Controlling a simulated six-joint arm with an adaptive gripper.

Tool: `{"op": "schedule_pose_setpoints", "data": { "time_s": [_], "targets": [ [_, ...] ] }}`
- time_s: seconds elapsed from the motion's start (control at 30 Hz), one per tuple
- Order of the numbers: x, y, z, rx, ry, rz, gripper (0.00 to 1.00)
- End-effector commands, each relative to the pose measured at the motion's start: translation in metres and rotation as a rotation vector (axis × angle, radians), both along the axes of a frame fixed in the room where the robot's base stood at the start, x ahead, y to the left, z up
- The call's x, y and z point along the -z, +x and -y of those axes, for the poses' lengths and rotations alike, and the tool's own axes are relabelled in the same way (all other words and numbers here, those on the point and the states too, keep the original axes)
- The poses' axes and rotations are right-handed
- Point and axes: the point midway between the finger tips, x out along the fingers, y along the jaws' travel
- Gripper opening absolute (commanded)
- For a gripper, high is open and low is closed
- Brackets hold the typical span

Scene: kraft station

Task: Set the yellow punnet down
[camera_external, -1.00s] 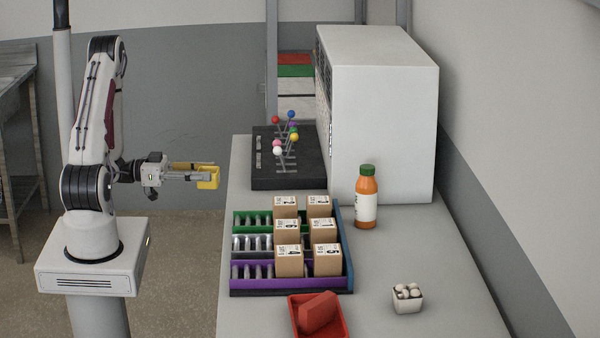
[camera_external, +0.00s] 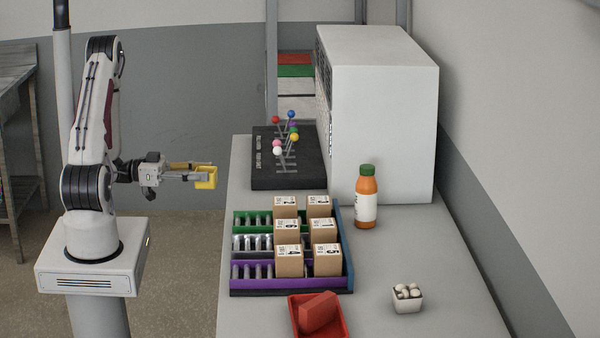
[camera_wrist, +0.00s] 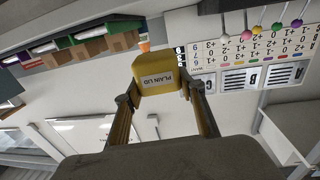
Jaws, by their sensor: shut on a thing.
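The yellow punnet (camera_external: 206,177) is held at the end of my gripper (camera_external: 200,174), in the air left of the counter's left edge in the external view. In the wrist view, the yellow punnet (camera_wrist: 158,80) sits between the two fingertips of my gripper (camera_wrist: 160,92), with a label reading "PLAIN LID" on it. The fingers are shut on its sides. Its contents cannot be seen.
The counter (camera_external: 400,270) carries a roller rack (camera_external: 245,283) with several cardboard boxes, a black lever panel (camera_external: 262,178), a white cabinet (camera_external: 385,120), an orange bottle (camera_external: 366,205), a white punnet (camera_external: 407,303) and a red tray (camera_external: 340,328).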

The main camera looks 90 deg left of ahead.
Motion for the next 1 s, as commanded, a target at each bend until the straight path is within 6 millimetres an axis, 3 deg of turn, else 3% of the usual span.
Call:
{"op": "schedule_pose_setpoints", "data": {
  "time_s": [0.37,1.0],
  "targets": [
    [-0.001,0.012,0.001,0.006,0.001,0.000,0.23],
    [-0.008,0.093,0.020,0.029,0.001,0.000,0.23]
  ]
}}
